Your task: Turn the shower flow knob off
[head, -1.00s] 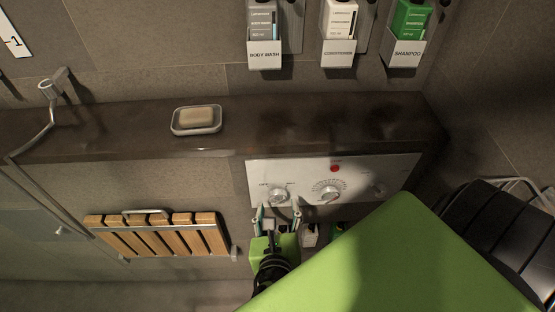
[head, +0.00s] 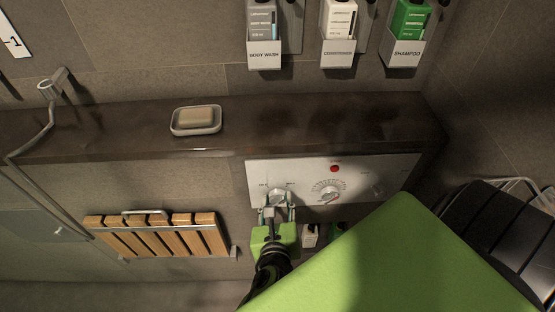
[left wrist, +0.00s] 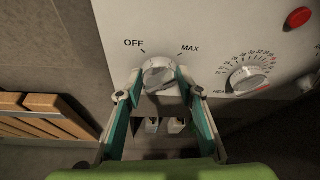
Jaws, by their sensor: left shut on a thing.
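The shower flow knob (head: 277,194) is a small round knob at the left end of the white control panel (head: 232,180). In the left wrist view the knob (left wrist: 158,72) sits below and between the printed words OFF, at upper left, and MAX, at upper right. Its exact setting is hard to read. My left gripper (head: 277,208) is shut on the knob, with one teal-lined finger on each side; the left wrist view shows the fingertips (left wrist: 156,84) at its lower edge. My right gripper is not in view.
A temperature dial (head: 327,193) and a red button (head: 334,169) are right of the knob. A soap dish (head: 196,130) stands on the dark ledge (head: 110,128) above. A slatted wooden seat (head: 155,234) is at lower left. Small bottles (left wrist: 175,126) show below the panel.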

